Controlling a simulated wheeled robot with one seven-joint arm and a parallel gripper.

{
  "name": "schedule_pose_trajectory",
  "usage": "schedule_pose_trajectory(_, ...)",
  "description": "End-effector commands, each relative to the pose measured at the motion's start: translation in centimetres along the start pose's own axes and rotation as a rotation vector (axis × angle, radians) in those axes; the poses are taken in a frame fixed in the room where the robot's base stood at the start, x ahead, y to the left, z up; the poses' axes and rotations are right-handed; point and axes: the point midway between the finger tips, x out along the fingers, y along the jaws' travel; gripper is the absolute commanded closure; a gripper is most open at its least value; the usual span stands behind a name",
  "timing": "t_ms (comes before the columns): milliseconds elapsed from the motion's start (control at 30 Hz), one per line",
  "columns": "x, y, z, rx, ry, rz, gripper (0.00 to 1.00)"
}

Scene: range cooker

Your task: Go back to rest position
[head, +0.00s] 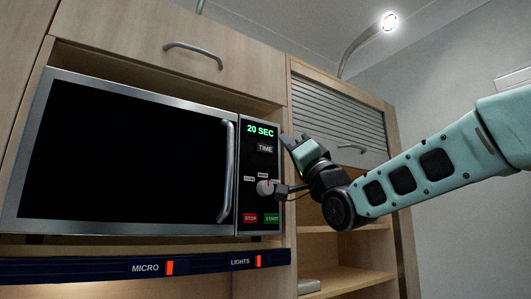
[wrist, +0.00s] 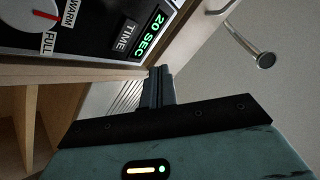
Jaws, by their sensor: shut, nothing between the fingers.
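My gripper (head: 286,139) is in front of the right edge of the microwave's control panel in the head view, with its teal body just right of the panel. In the wrist view its dark fingers (wrist: 157,88) are together, with nothing between them. The microwave (head: 130,150) has its door shut. Its green display (head: 260,131) reads 20 SEC. The knob (head: 265,187) is left of and below the fingers. In the wrist view part of the knob (wrist: 38,14) shows near the WARM and FULL labels.
Cupboard doors (head: 150,45) are above the microwave. A slatted shutter (head: 340,110) and open shelves (head: 345,245) are to the right. A dark strip (head: 100,270) with MICRO and LIGHTS switches runs below. A curved lamp (head: 389,22) hangs above. Free room shows around the arm at the right.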

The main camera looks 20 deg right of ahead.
Motion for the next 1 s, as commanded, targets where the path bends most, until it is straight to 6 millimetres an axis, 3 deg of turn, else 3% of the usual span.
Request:
schedule_pose_trajectory(767,-0.1,0.3,0.2,-0.004,-0.006,0.010,1.00)
schedule_pose_trajectory(867,-1.2,2.7,1.7,-0.037,-0.057,0.093,1.00)
schedule_pose_trajectory(1000,-4.9,8.4,5.4,-0.124,-0.207,0.297,1.00)
